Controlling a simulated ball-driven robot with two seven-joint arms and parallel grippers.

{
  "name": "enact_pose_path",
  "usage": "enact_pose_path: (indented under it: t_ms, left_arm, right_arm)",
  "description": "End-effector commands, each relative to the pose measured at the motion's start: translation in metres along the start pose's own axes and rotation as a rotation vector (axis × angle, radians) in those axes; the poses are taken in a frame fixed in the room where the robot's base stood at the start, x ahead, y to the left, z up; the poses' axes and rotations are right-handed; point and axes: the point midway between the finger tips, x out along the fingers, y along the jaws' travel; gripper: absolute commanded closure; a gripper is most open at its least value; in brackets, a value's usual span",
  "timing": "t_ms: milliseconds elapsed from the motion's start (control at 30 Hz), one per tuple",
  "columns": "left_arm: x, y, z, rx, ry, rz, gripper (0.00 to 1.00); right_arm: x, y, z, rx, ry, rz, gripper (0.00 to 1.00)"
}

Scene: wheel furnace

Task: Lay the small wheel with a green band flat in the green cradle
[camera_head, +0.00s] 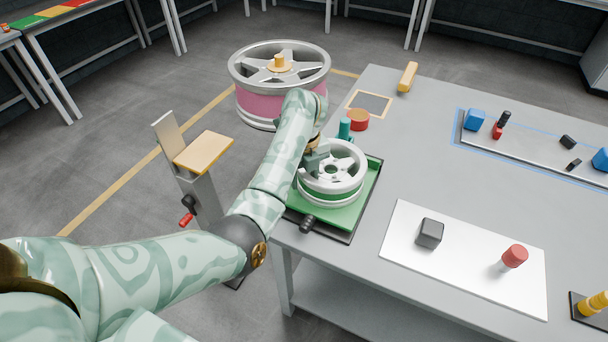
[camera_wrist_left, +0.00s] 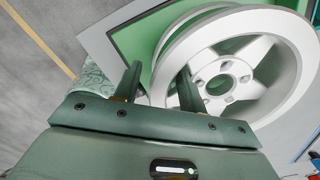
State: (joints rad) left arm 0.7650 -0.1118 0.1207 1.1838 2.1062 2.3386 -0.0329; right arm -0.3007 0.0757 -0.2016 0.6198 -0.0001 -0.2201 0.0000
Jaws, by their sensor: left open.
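The small wheel (camera_head: 345,183) is silver with spokes and a green band. It lies about level on the green cradle (camera_head: 368,186) at the table's near left corner, and it also shows in the wrist view (camera_wrist_left: 283,75). The cradle is a green plate with a dark border; the wheel hides its middle. My left gripper (camera_head: 316,158) is at the wheel's left rim. In the wrist view my left gripper (camera_wrist_left: 158,86) is open, with one finger outside the rim and one over the inside. Whether they touch it is unclear. My right gripper is not in view.
A large pink-banded wheel (camera_head: 258,105) stands behind my left forearm. A teal peg (camera_head: 345,128) and a red-topped round block (camera_head: 358,119) are just behind the cradle. A white board (camera_head: 465,262) with a dark cube lies to the right. The table's middle is clear.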

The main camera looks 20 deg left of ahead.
Motion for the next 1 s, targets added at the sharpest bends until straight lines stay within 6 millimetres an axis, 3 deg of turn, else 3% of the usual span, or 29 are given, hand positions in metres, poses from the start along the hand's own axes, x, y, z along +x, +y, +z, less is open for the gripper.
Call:
enact_pose_path:
  t_ms: [500,667,1000]
  left_arm:
    - [-0.110,-0.001,0.000,0.000,-0.002,-0.004,0.59]
    - [-0.122,0.000,0.000,0.000,-0.002,-0.001,0.59]
    - [-0.121,0.000,0.000,0.000,-0.001,0.000,0.59]
  right_arm:
    - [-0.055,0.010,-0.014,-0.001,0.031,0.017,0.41]
    - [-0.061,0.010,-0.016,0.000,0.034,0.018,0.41]
    - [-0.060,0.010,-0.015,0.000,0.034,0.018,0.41]
